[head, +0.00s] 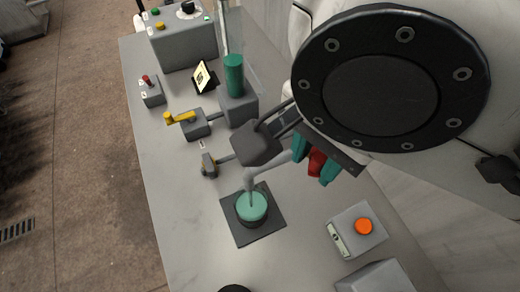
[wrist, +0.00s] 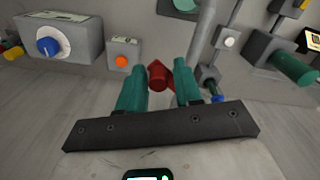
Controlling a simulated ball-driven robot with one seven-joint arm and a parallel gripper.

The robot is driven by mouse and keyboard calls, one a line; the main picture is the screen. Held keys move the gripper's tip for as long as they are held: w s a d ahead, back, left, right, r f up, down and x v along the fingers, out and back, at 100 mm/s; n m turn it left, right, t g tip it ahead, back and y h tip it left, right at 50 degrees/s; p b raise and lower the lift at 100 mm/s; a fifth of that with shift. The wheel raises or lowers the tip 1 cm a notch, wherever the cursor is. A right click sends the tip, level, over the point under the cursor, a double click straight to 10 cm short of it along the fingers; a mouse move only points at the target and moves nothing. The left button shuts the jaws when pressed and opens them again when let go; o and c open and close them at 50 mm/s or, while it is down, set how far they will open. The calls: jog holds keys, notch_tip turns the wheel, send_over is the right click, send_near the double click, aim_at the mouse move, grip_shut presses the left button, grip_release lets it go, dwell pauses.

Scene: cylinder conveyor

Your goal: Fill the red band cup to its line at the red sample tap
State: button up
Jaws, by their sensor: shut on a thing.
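My gripper (head: 318,158) has teal fingers shut on a red piece (wrist: 157,75), which looks like a tap handle. The piece also shows red between the fingers in the head view. A grey tap body (head: 256,146) is left of my gripper, and its pale curved spout (head: 262,176) runs down over a round vessel. This vessel (head: 250,219) has a dark side and a teal disc filling its top. It stands on a dark square mat (head: 238,235). No red band or fill line can be made out on it. In the wrist view the teal disc (wrist: 185,4) shows at the top edge.
A yellow-handled valve (head: 193,123), a small red-knob box (head: 152,92) and a teal cylinder (head: 234,75) on a grey block stand farther back. An orange-button box (head: 358,230) is at front right. The bench (head: 180,230) is clear left of the mat.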

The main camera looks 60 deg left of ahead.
jog(key=shift+w, duration=0.15)
jog(key=n, duration=0.1)
jog(key=w+n+p, duration=0.1)
jog(key=d+n, duration=0.1)
jog(key=shift+w+d+r+n+p, duration=0.1)
jog(key=shift+w+r+n+p, duration=0.05)
jog(key=shift+w+n+p, duration=0.15)
jog(key=shift+w+d+n+p, duration=0.25)
jog(key=shift+w+n, duration=0.2)
jog(key=shift+n, duration=0.5)
jog(key=shift+w+d+n+p, duration=0.1)
jog(key=shift+w+n+p, duration=0.25)
jog(key=shift+n, duration=0.6)
jog(key=o, duration=0.7)
jog(key=shift+w, duration=0.1)
jog(key=o, duration=1)
